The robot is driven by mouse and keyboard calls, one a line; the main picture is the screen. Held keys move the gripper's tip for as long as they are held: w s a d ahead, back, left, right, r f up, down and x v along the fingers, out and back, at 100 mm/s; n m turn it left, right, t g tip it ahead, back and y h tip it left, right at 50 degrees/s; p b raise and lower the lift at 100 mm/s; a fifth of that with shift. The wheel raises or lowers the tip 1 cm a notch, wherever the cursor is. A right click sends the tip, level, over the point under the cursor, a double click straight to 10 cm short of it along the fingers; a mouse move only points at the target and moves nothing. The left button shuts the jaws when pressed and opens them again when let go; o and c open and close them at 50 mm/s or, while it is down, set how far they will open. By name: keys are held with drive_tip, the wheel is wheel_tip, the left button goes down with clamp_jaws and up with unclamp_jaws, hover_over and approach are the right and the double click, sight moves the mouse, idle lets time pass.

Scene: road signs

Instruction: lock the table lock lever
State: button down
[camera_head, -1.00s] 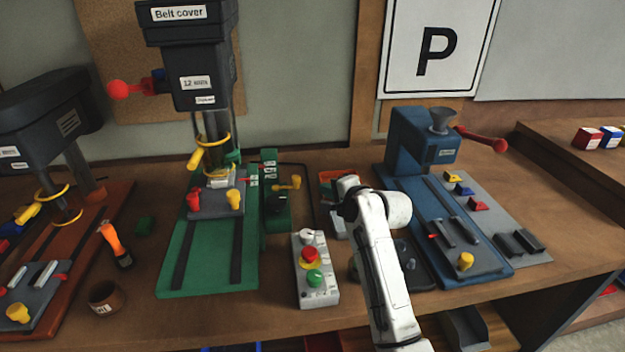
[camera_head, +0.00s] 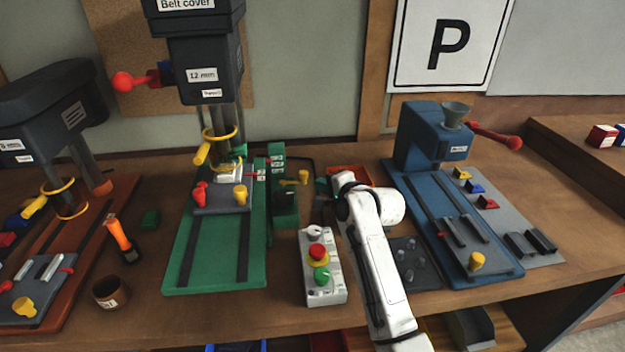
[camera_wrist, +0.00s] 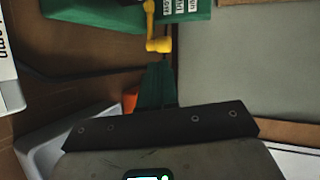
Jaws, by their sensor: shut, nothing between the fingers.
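A yellow lever (camera_head: 303,178) sticks out from the right side of the green labelled block (camera_head: 284,192) beside the middle drill press. It also shows at the top of the wrist view (camera_wrist: 158,44), its knobbed end hanging down just past my fingertips. My gripper (camera_wrist: 158,66) is shut and empty, its dark green fingers pointing at that knob; whether they touch it I cannot tell. In the head view my white wrist covers most of the gripper, right of the lever. The label wording is too small to read, so the lever's name and lock state are unclear.
A grey control box (camera_head: 322,268) with red and green buttons stands in front of the lever. An orange tray (camera_head: 350,175) lies behind my wrist. A blue machine (camera_head: 432,140) stands to the right. A red lever (camera_head: 200,194) and yellow knob (camera_head: 240,195) sit on the drill table.

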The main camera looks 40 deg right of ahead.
sight(306, 177)
drive_tip(key=shift+x, duration=2.85)
